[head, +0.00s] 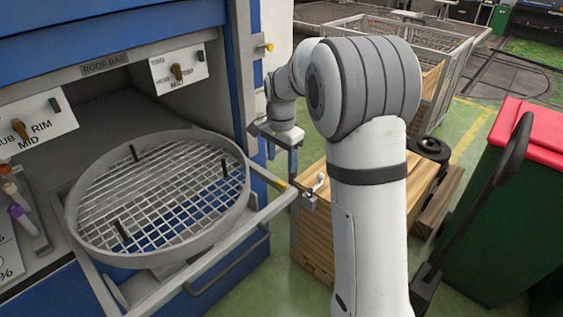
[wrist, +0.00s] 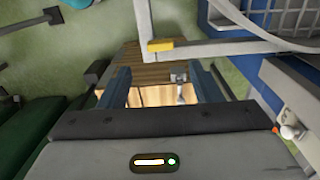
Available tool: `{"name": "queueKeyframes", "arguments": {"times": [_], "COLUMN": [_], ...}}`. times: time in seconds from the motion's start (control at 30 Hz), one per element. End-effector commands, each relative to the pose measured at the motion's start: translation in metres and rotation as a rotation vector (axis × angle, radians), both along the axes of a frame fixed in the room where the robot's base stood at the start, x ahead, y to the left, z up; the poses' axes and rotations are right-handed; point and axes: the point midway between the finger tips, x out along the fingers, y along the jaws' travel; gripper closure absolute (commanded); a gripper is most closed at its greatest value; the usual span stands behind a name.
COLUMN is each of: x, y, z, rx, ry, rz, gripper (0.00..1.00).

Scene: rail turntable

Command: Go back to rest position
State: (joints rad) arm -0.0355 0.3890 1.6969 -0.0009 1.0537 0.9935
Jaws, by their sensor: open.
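My gripper (head: 291,160) hangs from my arm, pointing down, near the front right corner of the pulled-out rail frame. In the wrist view its two blue-grey fingers (wrist: 163,90) stand apart with nothing gripped between them. A small pale lever (head: 319,183) sits on the rail corner, just right of the fingers in the head view. In the wrist view the lever (wrist: 181,88) shows between the fingers, apparently beyond them; the exact gap cannot be told.
The round mesh turntable (head: 82,226) with upright dark pegs sits on the rail frame (head: 239,234) before the blue cabinet (head: 105,18). A wooden crate (head: 312,237) stands below. A green bin with a red lid (head: 530,135) is at right. Green floor shows between.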

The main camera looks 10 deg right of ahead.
Motion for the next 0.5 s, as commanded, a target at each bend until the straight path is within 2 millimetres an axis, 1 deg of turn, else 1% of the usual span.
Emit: {"name": "queueKeyframes", "arguments": {"times": [0.27,0.33,0.43,0.47,0.5], "x": [0.0,-0.004,-0.018,-0.025,-0.036], "y": [0.0,0.0,-0.002,-0.003,-0.004], "z": [0.0,0.003,0.015,0.02,0.028], "rx": [0.0,0.0,0.0,-0.001,-0.001], "ry": [0.0,-0.004,-0.017,-0.024,-0.034], "rz": [0.001,0.011,0.06,0.084,0.122], "gripper": [0.42,0.42,0.42,0.42,0.42]}}
